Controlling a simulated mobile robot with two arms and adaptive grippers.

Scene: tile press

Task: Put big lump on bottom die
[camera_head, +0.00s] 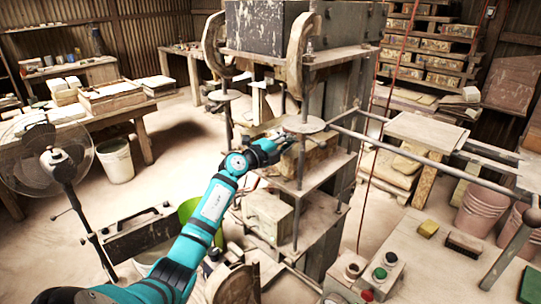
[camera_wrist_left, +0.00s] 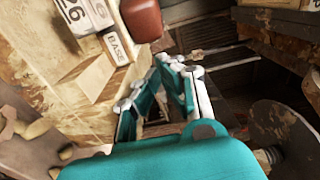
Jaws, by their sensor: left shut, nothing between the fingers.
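In the head view my left arm reaches into the tile press (camera_head: 318,58), and my left gripper (camera_head: 285,143) is between its posts, below the upper plates. In the left wrist view the gripper's fingers (camera_wrist_left: 178,72) come together with nothing between them. A smooth reddish-brown lump (camera_wrist_left: 142,18) is just beyond and left of the fingertips, apart from them. It is by a pale block marked BASE (camera_wrist_left: 115,48); I cannot tell whether it rests on it. I cannot make out the bottom die for certain. My right gripper is not in view.
A round metal disc (camera_head: 303,124) is close to the gripper. A fan (camera_head: 62,160) stands at left. A bench with a yellow sponge (camera_head: 428,228), a brush (camera_head: 464,244) and a green button (camera_head: 380,273) is at lower right. The floor at left is partly clear.

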